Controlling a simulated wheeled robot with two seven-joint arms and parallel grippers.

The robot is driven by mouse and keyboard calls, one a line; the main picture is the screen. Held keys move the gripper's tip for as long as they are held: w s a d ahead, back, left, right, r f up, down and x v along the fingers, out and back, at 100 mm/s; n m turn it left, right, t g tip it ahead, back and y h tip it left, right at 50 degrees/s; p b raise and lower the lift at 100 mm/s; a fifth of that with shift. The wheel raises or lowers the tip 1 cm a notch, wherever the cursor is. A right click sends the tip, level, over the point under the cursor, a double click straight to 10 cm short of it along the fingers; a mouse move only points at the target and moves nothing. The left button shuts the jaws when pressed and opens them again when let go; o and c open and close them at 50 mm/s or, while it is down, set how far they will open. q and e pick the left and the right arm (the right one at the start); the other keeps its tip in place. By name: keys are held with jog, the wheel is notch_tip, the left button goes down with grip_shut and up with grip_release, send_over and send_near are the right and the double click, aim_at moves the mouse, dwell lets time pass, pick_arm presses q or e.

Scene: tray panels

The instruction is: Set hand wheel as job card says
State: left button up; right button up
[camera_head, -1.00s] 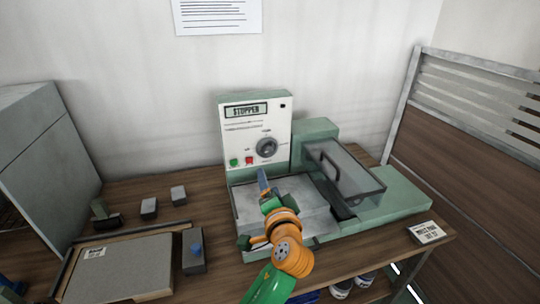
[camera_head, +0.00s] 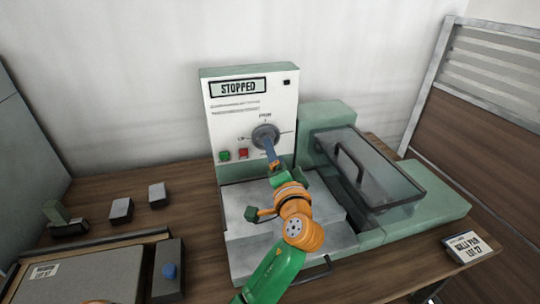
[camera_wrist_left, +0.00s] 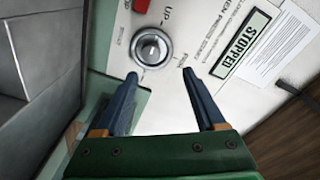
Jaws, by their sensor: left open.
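The hand wheel (camera_head: 265,135) is a round grey knob on the white front panel (camera_head: 228,132) of a green machine. It also shows in the left wrist view (camera_wrist_left: 151,47), with printed marks around it. The panel display (camera_head: 238,87) reads STOPPED. My left gripper (camera_head: 268,148) is in front of the panel, and its blue fingers point at the wheel. In the wrist view the open, empty fingers (camera_wrist_left: 160,73) lie just short of the wheel, which appears beyond and between them. A small printed card (camera_head: 470,246) stands on the table at the right; its text is hard to read.
A clear cover with a handle (camera_head: 375,168) is on the machine's right. A grey tray panel (camera_head: 90,276), a box with a blue knob (camera_head: 168,277) and small blocks are at left.

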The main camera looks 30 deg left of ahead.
pick_arm(q)
jog(key=shift+f+b, duration=0.4)
jog(key=shift+f, duration=0.5)
jog(key=p+x, duration=0.1)
jog(key=x, duration=0.6)
jog(key=shift+w+a, duration=0.1)
grip_shut()
